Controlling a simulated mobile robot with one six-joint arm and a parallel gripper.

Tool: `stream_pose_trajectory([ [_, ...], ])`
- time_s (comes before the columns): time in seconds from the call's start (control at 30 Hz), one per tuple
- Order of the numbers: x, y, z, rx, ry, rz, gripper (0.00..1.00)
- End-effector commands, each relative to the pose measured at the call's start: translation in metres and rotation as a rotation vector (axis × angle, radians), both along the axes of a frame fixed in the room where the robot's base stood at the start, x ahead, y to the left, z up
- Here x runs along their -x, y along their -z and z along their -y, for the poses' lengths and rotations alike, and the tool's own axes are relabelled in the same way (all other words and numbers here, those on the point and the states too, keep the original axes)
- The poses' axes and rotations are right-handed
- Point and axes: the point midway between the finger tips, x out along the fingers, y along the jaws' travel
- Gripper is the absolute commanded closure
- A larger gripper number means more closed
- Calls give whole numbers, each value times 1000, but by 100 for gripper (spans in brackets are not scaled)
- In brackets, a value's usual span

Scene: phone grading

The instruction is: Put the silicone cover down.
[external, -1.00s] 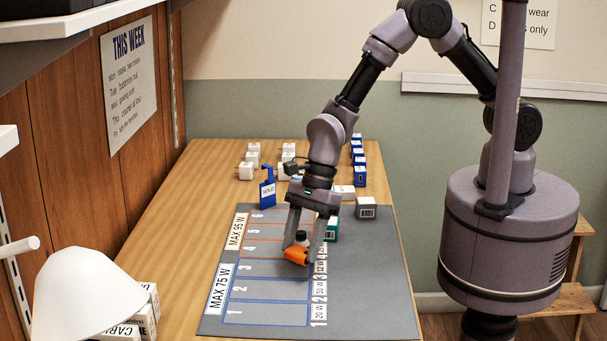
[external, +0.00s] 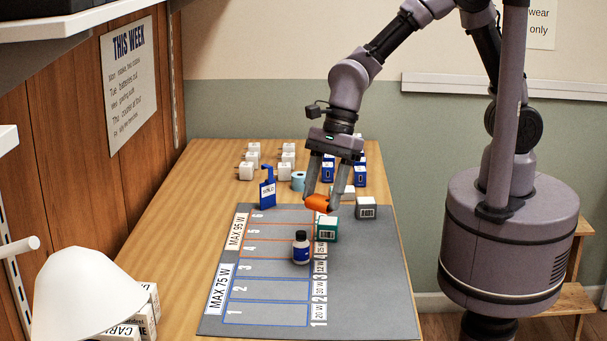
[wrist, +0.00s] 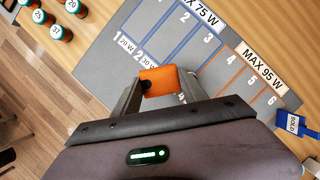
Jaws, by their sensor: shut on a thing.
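The orange silicone cover (external: 317,202) is held between the two fingers of my gripper (external: 321,198), raised near the back right of the grey mat. It lies crosswise between the fingertips. It also shows in the wrist view (wrist: 158,80), between the fingers over the numbered part of the mat. The gripper is shut on it. In the external view the cover appears just above and behind a green box; I cannot tell its exact height.
The grey mat (external: 365,290) has numbered rows. A dark bottle (external: 301,248) stands upright on it. A green box (external: 327,230) and a grey box (external: 365,209) stand nearby. A blue tag (external: 267,193) stands at the mat's back left. The front right mat is clear.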

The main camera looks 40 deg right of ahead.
Motion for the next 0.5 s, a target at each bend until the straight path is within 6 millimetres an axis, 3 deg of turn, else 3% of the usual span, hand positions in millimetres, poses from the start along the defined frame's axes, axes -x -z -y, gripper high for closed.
stream_pose_trajectory([
  [0.27,-67,-5,-15,6,-73,0,89],
  [0.5,-146,-4,-12,5,-161,0,89],
])
